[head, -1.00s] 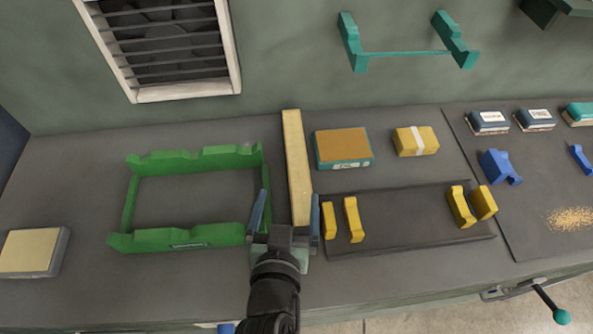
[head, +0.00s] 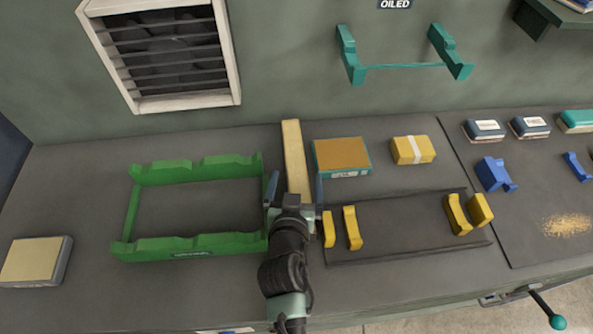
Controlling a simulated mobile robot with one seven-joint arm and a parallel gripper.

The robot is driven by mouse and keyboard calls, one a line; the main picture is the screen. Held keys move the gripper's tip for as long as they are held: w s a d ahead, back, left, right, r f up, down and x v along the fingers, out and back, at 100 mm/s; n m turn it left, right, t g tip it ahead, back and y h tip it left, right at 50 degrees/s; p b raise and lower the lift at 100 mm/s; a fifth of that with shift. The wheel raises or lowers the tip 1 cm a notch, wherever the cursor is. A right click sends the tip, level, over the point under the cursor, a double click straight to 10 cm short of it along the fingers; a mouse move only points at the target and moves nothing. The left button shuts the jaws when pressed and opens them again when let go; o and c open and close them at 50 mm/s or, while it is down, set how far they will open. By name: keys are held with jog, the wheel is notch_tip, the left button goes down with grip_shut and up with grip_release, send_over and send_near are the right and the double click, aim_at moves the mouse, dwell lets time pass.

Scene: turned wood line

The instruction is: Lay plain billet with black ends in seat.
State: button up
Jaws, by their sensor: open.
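My gripper (head: 295,186) is open, its two blue-grey fingers pointing away from me on either side of a long pale wooden bar (head: 294,148). Its near end is hidden by my gripper, and I cannot tell whether the fingers touch it. No black ends show on the bar. No billet with black ends can be made out. Notched holders in view are a green frame (head: 200,243) at left, empty, yellow supports (head: 352,228) on a dark plate (head: 405,235) at right, empty, and a teal bracket (head: 405,66) on the wall, empty.
A tan-topped block (head: 342,155) and a yellow block with a white band (head: 413,150) lie right of the bar. A pale pad (head: 35,260) lies far left. Blue pieces (head: 495,173) and sawdust (head: 568,226) are at right. An "OILED" sign (head: 395,4) hangs above the bracket.

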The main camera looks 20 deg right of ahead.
jog(key=shift+x, duration=0.95)
grip_shut()
jog(key=shift+r, duration=0.1)
